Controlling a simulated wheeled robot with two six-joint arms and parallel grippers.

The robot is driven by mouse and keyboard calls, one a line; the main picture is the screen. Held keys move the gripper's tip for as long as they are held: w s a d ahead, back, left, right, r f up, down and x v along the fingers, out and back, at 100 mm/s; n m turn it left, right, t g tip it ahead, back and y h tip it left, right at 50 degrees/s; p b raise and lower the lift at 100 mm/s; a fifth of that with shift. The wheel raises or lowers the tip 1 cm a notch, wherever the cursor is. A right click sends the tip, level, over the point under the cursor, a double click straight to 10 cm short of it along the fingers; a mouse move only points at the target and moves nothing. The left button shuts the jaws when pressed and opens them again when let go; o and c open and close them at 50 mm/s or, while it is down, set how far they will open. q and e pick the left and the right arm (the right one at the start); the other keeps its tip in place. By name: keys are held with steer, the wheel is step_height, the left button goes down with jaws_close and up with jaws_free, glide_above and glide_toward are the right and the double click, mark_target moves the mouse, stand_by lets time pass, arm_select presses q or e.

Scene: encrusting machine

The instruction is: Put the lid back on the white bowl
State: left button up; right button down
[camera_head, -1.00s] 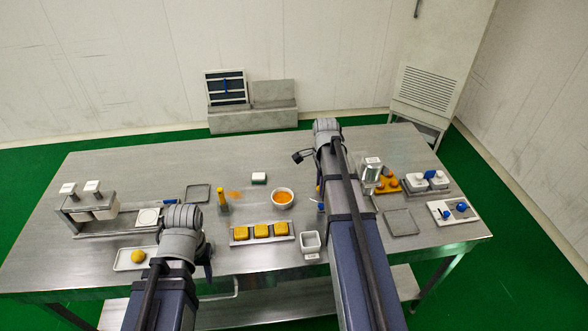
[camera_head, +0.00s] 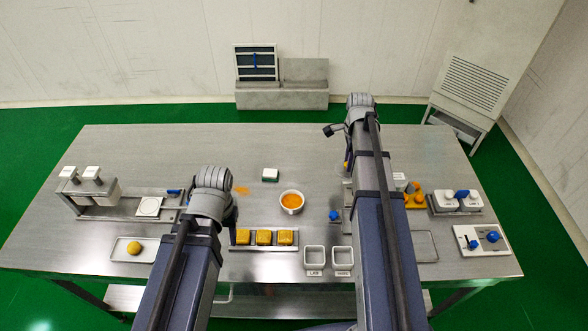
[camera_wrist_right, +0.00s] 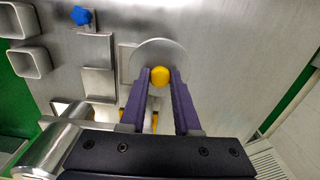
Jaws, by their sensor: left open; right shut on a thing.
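The white bowl (camera_head: 291,201) stands uncovered on the steel table, with orange filling inside. My right gripper (camera_wrist_right: 160,78) is shut on the yellow knob (camera_wrist_right: 160,76) of a round grey lid (camera_wrist_right: 176,53), in the right wrist view. In the head view the right arm covers most of the lid and the fingers, to the right of the bowl. My left gripper (camera_head: 228,208) is open to the left of the bowl, its fingers mostly hidden behind its own arm.
Two small square white bins (camera_head: 314,257) stand in front of the bowl, beside a tray (camera_head: 263,248) of yellow blocks. The back of the table is clear.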

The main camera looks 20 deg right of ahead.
arm_select(q)
steer(key=shift+r, duration=0.3)
arm_select(e)
steer(key=s+a, duration=0.2)
steer(key=a, duration=1.7)
steer(key=shift+s+a+r, duration=0.15)
steer(key=shift+a+r, duration=0.15)
arm_select(q)
steer(key=shift+f, duration=0.1)
step_height(320, 180, down, 6)
steer(key=b, duration=0.6)
steer(key=shift+f, duration=0.1)
arm_select(e)
step_height(320, 180, down, 6)
steer(key=shift+f, duration=0.15)
arm_select(q)
steer(key=shift+f, duration=0.15)
arm_select(e)
steer(key=shift+f, duration=0.15)
steer(key=shift+c, duration=0.3)
jaws_free()
